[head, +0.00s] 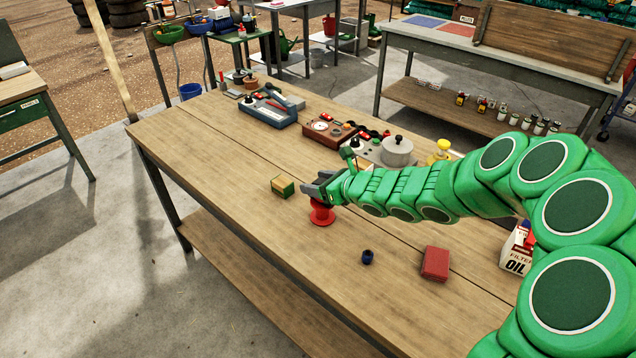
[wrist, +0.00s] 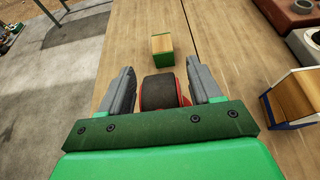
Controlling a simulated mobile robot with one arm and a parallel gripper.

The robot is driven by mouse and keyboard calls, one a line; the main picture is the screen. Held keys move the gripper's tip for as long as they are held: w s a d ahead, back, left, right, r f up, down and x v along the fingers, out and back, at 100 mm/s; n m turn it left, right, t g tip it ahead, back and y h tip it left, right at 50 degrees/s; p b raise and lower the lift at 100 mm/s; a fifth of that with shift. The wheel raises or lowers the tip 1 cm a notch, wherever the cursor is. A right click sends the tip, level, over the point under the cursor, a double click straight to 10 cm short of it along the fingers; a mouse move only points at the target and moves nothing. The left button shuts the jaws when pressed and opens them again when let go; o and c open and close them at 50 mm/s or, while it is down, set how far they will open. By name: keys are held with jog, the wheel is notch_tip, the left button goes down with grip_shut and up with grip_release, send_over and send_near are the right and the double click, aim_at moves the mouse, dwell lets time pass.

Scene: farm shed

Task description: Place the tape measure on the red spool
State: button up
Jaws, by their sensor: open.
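The red spool (head: 321,215) stands on the wooden workbench, directly below my gripper (head: 318,190) in the head view; its upper part is hidden. In the wrist view, a dark rounded thing with red edges, which looks like the tape measure (wrist: 159,89), lies between the two grey fingers of my gripper (wrist: 164,90). The fingers are open, with a narrow gap visible on each side of it. It appears to be at the top of the spool, but the frames do not clearly show whether it rests there. My gripper body hides its near part.
A green-and-tan block (head: 282,187) stands just beyond my gripper. A dark blue piece (head: 367,257), a red box (head: 435,263) and an oil carton (head: 516,249) are on the near side. Instruments (head: 329,131) line the far edge. The bench's left part is clear.

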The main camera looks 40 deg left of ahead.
jog(key=v, duration=1.2)
